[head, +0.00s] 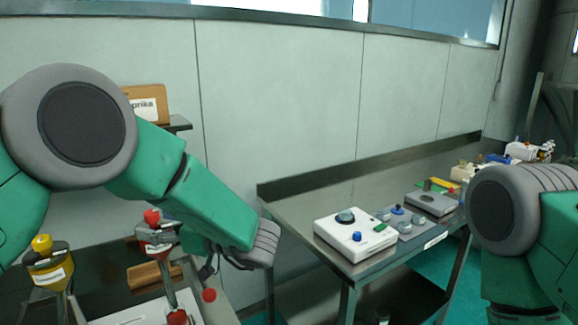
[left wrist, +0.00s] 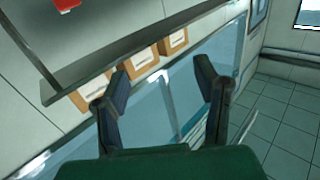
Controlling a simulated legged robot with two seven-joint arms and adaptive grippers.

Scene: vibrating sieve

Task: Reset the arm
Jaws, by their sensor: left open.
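My left arm reaches in from the left in the head view, with its forearm slanting down to the right over the left table. Its wrist end is near the wall, and the fingers are hard to make out there. In the left wrist view my left gripper (left wrist: 160,63) is open, its two dark fingers wide apart with nothing between them. My right arm shows at the right edge of the head view. Its gripper is out of the picture.
The left table holds a yellow-topped device (head: 48,267), a red-topped device (head: 155,236) and a wooden block (head: 152,273). A white device (head: 354,235) and a grey device (head: 431,203) stand on the right metal table (head: 303,208). A box (head: 149,103) sits on a wall shelf.

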